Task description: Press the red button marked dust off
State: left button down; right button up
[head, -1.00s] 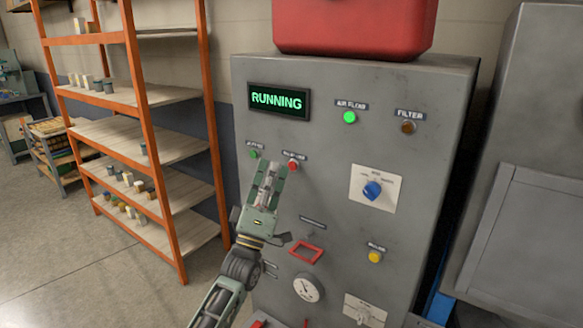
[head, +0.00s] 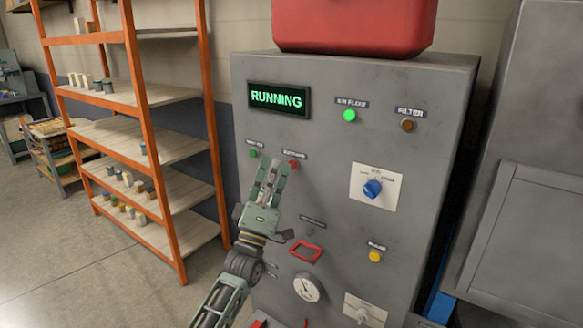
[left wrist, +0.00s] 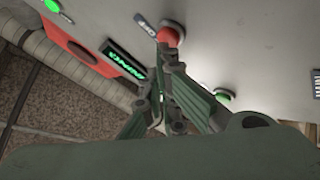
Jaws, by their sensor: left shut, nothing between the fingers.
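The red button (head: 293,164) sits on the upper left of the grey control cabinet (head: 330,140), under a small dark label too blurred to read here. In the left wrist view the red button (left wrist: 172,34) is just beyond my fingertips, beside a label (left wrist: 146,26) reading "OFF". My left gripper (head: 276,166) is shut and empty, its tips close to the cabinet face and just left of the button in the head view. It also shows in the left wrist view (left wrist: 161,62). I cannot tell whether the tips touch the button. My right gripper is not in view.
A green button (head: 253,153) is left of the red one. The display (head: 279,100) reads "RUNNING". A blue knob (head: 372,188), a yellow button (head: 375,256), a red frame (head: 306,251) and a gauge (head: 307,288) are nearby. An orange shelf (head: 140,125) stands left.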

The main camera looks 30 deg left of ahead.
pick_arm(q)
jog(key=shift+w+b, duration=0.35)
dwell(0.6)
jog(key=shift+s, duration=0.1)
jog(key=shift+s+p, duration=0.4)
jog(key=shift+s, duration=0.35)
jog(key=s+p, duration=0.1)
jog(key=s, duration=0.1)
jog(key=s+p, duration=0.1)
jog(key=s, duration=0.2)
jog(key=shift+a, duration=0.2)
jog(key=shift+w, duration=0.1)
dwell(0.7)
